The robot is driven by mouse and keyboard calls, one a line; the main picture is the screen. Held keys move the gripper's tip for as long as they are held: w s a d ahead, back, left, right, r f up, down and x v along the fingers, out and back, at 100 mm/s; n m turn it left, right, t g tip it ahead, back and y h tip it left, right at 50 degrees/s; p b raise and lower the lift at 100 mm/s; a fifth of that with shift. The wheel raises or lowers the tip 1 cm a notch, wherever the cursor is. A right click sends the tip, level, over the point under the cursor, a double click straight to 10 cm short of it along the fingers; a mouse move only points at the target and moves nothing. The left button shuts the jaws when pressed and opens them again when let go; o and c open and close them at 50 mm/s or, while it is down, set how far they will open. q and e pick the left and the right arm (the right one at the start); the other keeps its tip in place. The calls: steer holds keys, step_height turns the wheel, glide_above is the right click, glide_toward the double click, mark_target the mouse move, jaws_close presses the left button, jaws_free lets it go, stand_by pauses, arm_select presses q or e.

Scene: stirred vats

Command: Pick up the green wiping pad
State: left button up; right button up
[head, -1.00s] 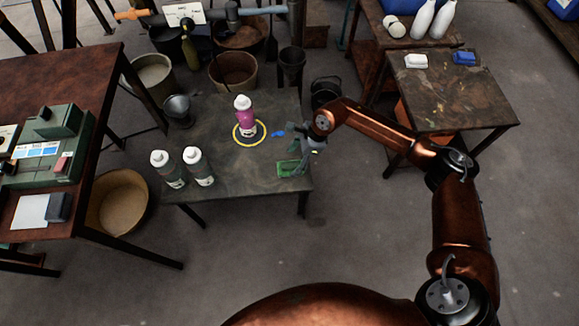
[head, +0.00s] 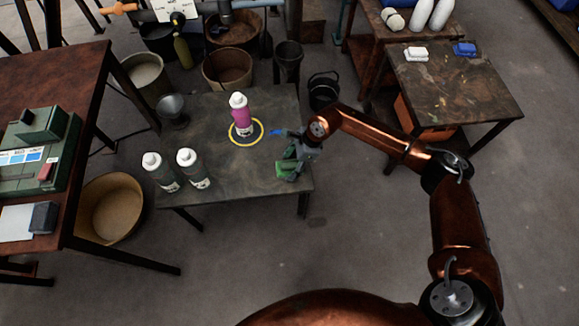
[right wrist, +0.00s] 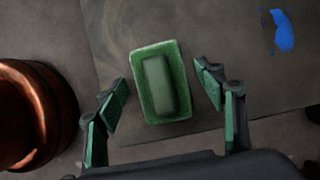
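The green wiping pad (head: 282,170) lies at the near right edge of the low dark table (head: 235,177). In the right wrist view the pad (right wrist: 158,85) is a green rectangle with a raised, duller green block along its middle. My right gripper (head: 288,157) is over the pad and partly hides it in the head view. In the right wrist view the right gripper (right wrist: 161,76) is open, with one finger on each side of the pad and a gap on both sides. My left gripper is not in view.
A pink bottle (head: 241,118) stands in a yellow ring. A blue patch (right wrist: 283,31) lies on the table near the right gripper. Two white-capped bottles (head: 160,172) (head: 193,170) stand at the near left. A side table (head: 455,95) at right holds a white and a blue block.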

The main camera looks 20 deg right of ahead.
mark_target(292, 162)
steer(key=c, duration=1.1)
